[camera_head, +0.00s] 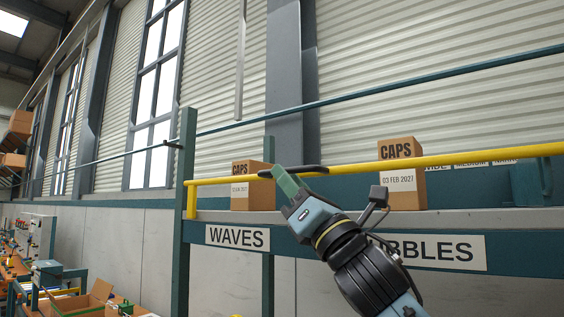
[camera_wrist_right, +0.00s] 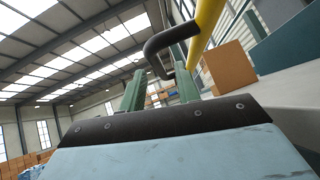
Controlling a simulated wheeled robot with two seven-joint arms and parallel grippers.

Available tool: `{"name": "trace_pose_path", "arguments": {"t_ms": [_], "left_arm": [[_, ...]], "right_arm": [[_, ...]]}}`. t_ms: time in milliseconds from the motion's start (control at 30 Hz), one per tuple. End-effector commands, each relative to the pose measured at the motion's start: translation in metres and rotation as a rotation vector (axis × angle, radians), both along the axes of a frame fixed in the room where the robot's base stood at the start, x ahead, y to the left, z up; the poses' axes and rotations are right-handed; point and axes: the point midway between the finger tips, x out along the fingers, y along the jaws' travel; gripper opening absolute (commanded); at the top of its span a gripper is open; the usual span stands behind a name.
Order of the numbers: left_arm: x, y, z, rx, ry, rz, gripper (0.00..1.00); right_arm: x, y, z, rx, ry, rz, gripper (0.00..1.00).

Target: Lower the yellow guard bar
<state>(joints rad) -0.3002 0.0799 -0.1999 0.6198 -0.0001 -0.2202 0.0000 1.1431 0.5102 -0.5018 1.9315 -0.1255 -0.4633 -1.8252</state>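The yellow guard bar (camera_head: 460,160) runs nearly level across the shelf front in the head view, with a bent-down left end by a teal post. It also shows at the upper right in the right wrist view (camera_wrist_right: 205,25). A black handle (camera_head: 312,169) sticks out from the bar; in the wrist view the handle (camera_wrist_right: 170,38) bends down over the gap between my fingers. My right gripper (camera_head: 284,182) is at the handle, its green fingers (camera_wrist_right: 160,92) apart with nothing visibly clamped. Whether they touch the handle cannot be told. My left gripper is not in view.
Two cardboard CAPS boxes, one left (camera_head: 252,187) and one right (camera_head: 403,175), stand on the shelf behind the bar. A teal beam (camera_head: 335,252) with WAVES and partly hidden second labels runs below. A teal post (camera_head: 185,220) stands left. Open cartons (camera_head: 85,300) are at lower left.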

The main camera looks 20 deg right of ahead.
Motion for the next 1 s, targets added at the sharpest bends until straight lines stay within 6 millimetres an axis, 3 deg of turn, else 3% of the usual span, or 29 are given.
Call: {"name": "trace_pose_path", "arguments": {"t_ms": [200, 567, 833, 1000], "left_arm": [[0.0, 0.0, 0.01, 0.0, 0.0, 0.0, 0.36], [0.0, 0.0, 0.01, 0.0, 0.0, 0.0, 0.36], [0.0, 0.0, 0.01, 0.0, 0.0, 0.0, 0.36], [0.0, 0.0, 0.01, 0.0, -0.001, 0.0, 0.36]], "right_arm": [[0.017, 0.009, 0.019, 0.001, 0.001, 0.002, 0.33], [0.021, 0.011, 0.022, 0.0, 0.001, 0.001, 0.33], [0.021, 0.011, 0.021, 0.0, 0.001, 0.001, 0.0], [0.021, 0.011, 0.021, 0.0, 0.001, 0.001, 0.0]]}}
